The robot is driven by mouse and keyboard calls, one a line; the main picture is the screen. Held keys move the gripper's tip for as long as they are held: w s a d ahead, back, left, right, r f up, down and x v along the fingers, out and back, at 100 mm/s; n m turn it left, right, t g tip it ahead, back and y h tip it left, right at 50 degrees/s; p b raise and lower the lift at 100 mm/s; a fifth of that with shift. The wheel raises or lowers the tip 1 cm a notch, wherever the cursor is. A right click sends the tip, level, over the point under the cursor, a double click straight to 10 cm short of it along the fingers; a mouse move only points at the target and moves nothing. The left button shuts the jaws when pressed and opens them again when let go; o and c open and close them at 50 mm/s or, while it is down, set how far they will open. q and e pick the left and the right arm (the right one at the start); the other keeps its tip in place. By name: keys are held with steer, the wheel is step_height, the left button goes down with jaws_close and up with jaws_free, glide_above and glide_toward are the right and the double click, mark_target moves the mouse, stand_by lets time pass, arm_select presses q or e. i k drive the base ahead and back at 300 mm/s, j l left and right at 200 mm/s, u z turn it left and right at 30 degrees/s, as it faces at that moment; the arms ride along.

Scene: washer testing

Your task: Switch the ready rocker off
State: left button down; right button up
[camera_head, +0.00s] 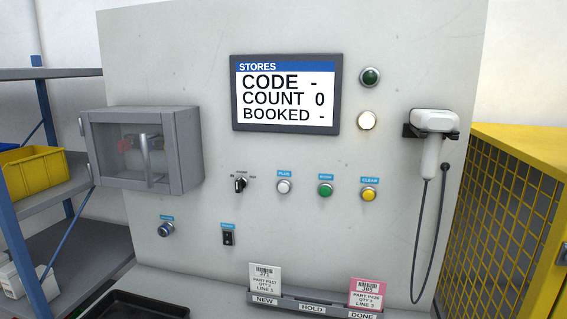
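A small black rocker switch (228,238) sits low on the grey panel, under a blue label (228,226) too small to read with certainty. It is the only rocker-shaped switch that I see on the panel. I cannot tell clearly which end of it is pressed in. Neither of my grippers is in view, and nothing covers the rocker.
Near the rocker are a round knob (165,229), a selector (240,184) and white (284,186), green (325,190) and yellow (369,194) buttons. A clear-fronted box (147,150) juts out at upper left. A card rack (312,308) and black tray (135,304) lie below.

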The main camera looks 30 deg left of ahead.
mark_target(228, 240)
steer(key=u, duration=1.1)
steer(key=z, duration=0.15)
steer(key=k+j, duration=0.05)
